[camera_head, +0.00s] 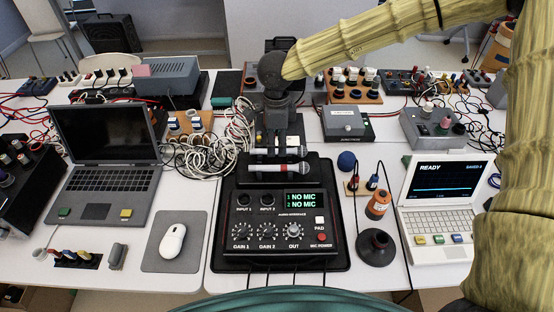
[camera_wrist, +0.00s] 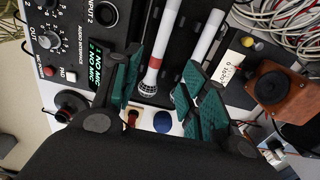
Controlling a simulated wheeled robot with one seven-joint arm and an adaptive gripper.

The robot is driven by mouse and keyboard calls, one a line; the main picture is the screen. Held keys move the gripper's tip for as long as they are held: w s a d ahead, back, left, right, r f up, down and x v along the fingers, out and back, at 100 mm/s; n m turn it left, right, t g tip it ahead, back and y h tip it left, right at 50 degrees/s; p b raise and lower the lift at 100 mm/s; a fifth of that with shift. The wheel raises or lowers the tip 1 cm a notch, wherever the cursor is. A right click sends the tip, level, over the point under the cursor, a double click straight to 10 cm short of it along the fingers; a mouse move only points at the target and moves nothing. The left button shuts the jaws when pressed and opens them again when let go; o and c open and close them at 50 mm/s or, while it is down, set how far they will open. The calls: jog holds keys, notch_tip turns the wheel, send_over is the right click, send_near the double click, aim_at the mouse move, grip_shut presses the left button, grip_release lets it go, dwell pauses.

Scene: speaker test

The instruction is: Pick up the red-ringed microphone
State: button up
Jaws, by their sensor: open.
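The red-ringed microphone (camera_head: 270,168) lies flat on a black tray (camera_head: 318,180) behind the audio interface, its mesh head to the right. A red band shows just below its head. In the wrist view it is the microphone (camera_wrist: 163,48) nearer the interface. A second pale microphone (camera_head: 272,152) lies parallel behind it; in the wrist view it (camera_wrist: 206,36) is partly hidden by a finger. My gripper (camera_wrist: 162,82) is open, with teal finger pads on either side of the microphone heads in the picture. It holds nothing. I cannot tell its exact height above the tray.
The audio interface (camera_head: 280,223) reads "NO MIC" twice. Laptops (camera_head: 108,150) flank the tray. Coiled cables (camera_head: 205,155) lie to the left.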

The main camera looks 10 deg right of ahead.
send_over(278, 166)
jog(key=shift+w+f+p, duration=0.15)
jog(key=shift+f+p, duration=0.05)
jog(key=shift+f, duration=1)
jog(key=shift+w+f+p, duration=0.1)
jog(key=shift+f+p, duration=0.1)
jog(key=shift+f, duration=0.95)
jog(key=shift+s+f+p, duration=0.15)
jog(key=shift+f+p, duration=0.2)
jog(key=shift+f, duration=0.6)
jog(key=shift+f+p, duration=0.45)
jog(key=shift+f, duration=1.55)
grip_shut()
